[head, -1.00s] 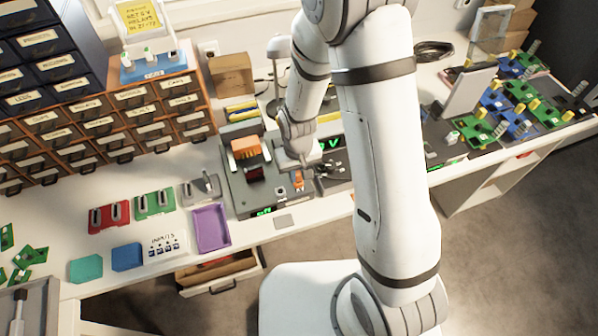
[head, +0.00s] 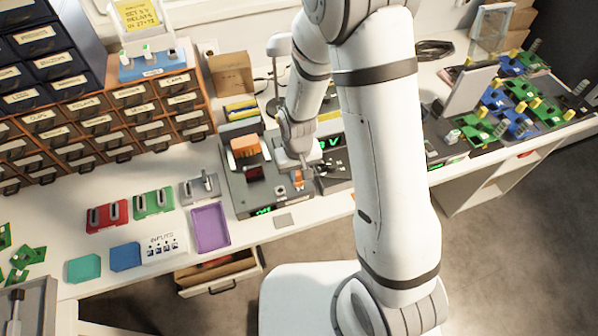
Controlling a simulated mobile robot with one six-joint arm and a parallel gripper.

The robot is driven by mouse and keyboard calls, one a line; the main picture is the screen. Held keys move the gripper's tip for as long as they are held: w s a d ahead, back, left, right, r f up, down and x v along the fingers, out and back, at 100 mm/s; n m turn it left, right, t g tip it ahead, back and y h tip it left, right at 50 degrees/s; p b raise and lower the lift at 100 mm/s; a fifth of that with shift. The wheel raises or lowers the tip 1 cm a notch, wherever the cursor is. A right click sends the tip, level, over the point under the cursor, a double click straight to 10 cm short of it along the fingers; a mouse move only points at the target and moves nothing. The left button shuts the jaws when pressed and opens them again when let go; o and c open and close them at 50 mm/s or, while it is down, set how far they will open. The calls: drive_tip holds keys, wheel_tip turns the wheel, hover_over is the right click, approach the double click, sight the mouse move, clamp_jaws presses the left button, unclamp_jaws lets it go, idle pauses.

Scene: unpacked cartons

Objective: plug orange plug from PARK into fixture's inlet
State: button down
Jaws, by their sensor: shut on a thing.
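The fixture (head: 237,190) is a dark grey box on the bench, with an orange block (head: 244,147) on its top and a green display on its front edge. A small orange plug (head: 297,180) shows at the fixture's right side. My gripper (head: 305,168) is over that spot, pointing down, and is shut on the orange plug. The fingertips are small and partly blurred. I cannot make out the inlet or the PARK place, or tell whether the plug touches the fixture.
A purple tray (head: 210,228) lies left of the fixture, with a white INPUTS block (head: 164,246) beside it. A dark instrument with a green readout (head: 331,141) stands close right of my gripper. Drawer cabinets fill the left back. An open drawer (head: 218,272) juts out below the bench.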

sight(299, 173)
drive_tip(key=c, duration=1.3)
unclamp_jaws()
drive_tip(key=shift+o, duration=0.2)
drive_tip(key=shift+r, duration=0.15)
wheel_tip(299, 173, up, 7)
drive_tip(key=shift+r+b, duration=0.1)
drive_tip(key=shift+b, duration=0.2)
drive_tip(key=shift+d+r, duration=0.1)
drive_tip(key=shift+r, duration=0.35)
drive_tip(key=s+d+r+m+t, duration=0.1)
drive_tip(key=s+d+r, duration=0.5)
drive_tip(key=r, duration=0.3)
drive_tip(key=s+d+r+m+t, duration=0.2)
drive_tip(key=s+d+r, duration=0.4)
drive_tip(key=r, duration=0.3)
drive_tip(key=shift+s+d+r, duration=0.2)
drive_tip(key=shift+d, duration=0.05)
